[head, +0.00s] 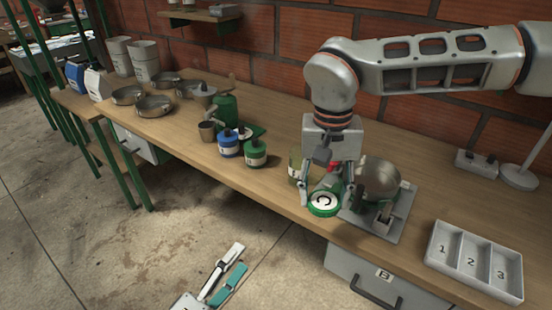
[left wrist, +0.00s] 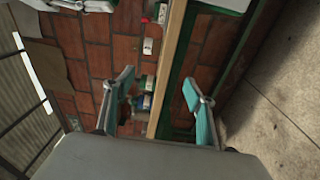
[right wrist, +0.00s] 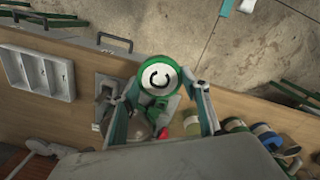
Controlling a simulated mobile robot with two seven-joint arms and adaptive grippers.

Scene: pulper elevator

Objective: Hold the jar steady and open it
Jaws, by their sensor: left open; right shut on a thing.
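A green-rimmed jar lid (head: 323,203), white on top and marked C, is at the table's front edge in the head view. The lid also shows from above in the right wrist view (right wrist: 158,75). My right gripper (head: 325,200) comes from above, its fingers on either side of the lid, shut on it. The jar body under the lid is mostly hidden. My left gripper (head: 239,257) is open and empty, low in front of the table over the floor. Its teal pads stand apart in the left wrist view (left wrist: 158,88).
A metal bowl device (head: 380,177) on a grey plate stands right beside the lid. A yellowish-green jar (head: 295,165), a green jar (head: 256,154) and a blue jar (head: 229,143) stand left. A numbered white tray (head: 474,262) lies at the right. A brick wall backs the table.

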